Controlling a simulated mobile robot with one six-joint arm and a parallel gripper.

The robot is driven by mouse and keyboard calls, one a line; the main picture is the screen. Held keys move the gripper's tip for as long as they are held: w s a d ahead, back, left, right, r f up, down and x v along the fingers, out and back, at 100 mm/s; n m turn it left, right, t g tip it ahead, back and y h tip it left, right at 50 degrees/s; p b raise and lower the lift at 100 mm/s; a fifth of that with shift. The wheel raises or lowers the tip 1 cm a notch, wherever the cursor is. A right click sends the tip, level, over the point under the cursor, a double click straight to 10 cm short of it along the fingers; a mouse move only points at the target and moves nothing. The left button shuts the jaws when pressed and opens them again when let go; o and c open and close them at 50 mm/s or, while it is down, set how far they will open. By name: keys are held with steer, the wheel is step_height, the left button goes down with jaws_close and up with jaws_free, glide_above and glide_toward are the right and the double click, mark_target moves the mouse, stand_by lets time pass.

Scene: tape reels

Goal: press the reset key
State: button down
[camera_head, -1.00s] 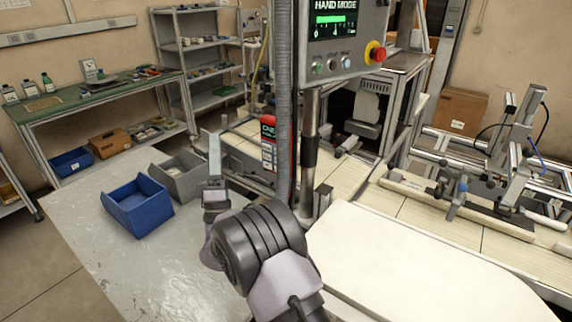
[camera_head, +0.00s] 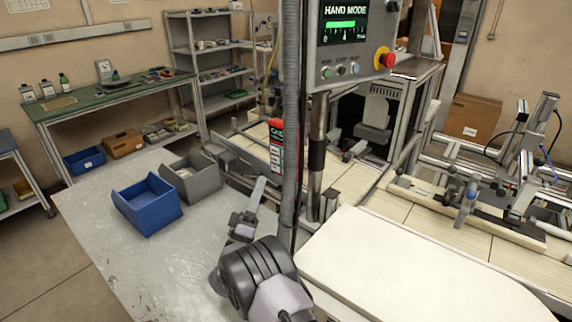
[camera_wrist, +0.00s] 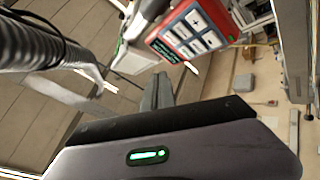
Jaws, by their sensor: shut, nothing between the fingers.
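A red device (camera_head: 276,146) with a small display and pale keys is mounted beside the grey post, partly hidden by a corrugated hose. In the wrist view the red device (camera_wrist: 194,30) shows at the top, tilted, with several white keys whose labels I cannot read. I cannot tell which is the reset key. A control panel (camera_head: 318,84) reading HAND MODE, with several small round buttons and a red stop knob (camera_head: 386,57), hangs above. My gripper (camera_head: 260,182) is shut and empty, below and left of the red device. Its fingers (camera_wrist: 163,80) appear apart from the device.
A corrugated hose (camera_head: 290,130) hangs close to my gripper's right. A blue bin (camera_head: 150,208) and a grey bin (camera_head: 199,183) stand on the grey table (camera_head: 120,265). A pale rounded board (camera_head: 410,265) lies to the right. The table's front left is clear.

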steer(key=w+d+p, duration=0.1)
steer(key=w+d, duration=0.3)
steer(key=w, duration=0.1)
steer(key=shift+w+d+p, duration=0.15)
steer(key=shift+w+p, duration=0.1)
steer(key=shift+p, duration=0.05)
stand_by(2.1)
steer(key=s+a, duration=0.1)
steer(key=s, duration=0.1)
steer(key=s+a, duration=0.2)
stand_by(0.4)
